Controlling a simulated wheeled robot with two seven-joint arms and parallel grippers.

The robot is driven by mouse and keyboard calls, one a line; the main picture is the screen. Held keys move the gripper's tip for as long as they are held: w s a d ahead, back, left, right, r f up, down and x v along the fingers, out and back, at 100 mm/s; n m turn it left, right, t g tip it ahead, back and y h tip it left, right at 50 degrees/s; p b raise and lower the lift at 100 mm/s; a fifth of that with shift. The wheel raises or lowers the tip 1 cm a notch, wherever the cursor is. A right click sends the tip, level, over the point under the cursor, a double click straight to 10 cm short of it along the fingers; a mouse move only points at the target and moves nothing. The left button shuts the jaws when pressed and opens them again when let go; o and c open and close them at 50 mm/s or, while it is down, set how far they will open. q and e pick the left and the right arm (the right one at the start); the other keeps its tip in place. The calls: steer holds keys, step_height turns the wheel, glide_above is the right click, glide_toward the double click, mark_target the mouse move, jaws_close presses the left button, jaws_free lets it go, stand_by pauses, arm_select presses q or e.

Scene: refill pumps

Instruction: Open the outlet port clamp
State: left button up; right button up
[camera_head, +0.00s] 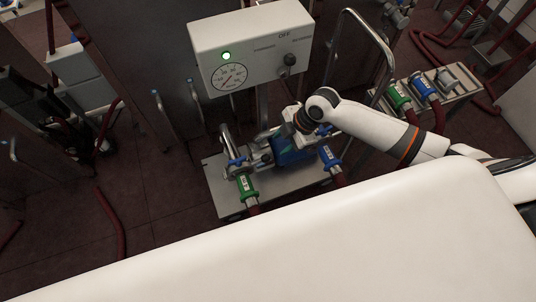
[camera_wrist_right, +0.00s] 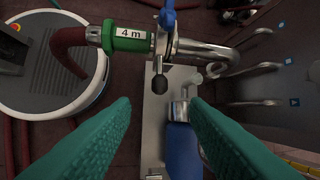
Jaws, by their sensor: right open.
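The pump (camera_head: 290,150) has a blue body and sits on a metal base plate (camera_head: 222,196). A green hose coupling (camera_head: 247,187) is at its front left, with a blue clamp (camera_head: 238,161) above it. A blue coupling (camera_head: 331,160) is on its right side. In the right wrist view, the green coupling (camera_wrist_right: 130,37), labelled 4 m, lies at the top beside a blue clamp handle (camera_wrist_right: 168,16). My right gripper (camera_wrist_right: 158,103) is open and empty, its teal fingers apart from the clamp. I cannot tell which port is the outlet. My left gripper is not in view.
A control box (camera_head: 250,47) with a gauge and a green light stands behind the pump. A side rack (camera_head: 430,93) at right holds more hose couplings. Red hoses lie on the dark floor. A black knob (camera_wrist_right: 160,85) shows between the coupling and my fingers.

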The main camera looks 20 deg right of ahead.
mark_target(267, 156)
steer(key=x, duration=1)
steer(key=shift+a+f+b, duration=0.1)
steer(key=shift+f+b, duration=0.05)
steer(key=shift+b, duration=0.25)
jaws_close()
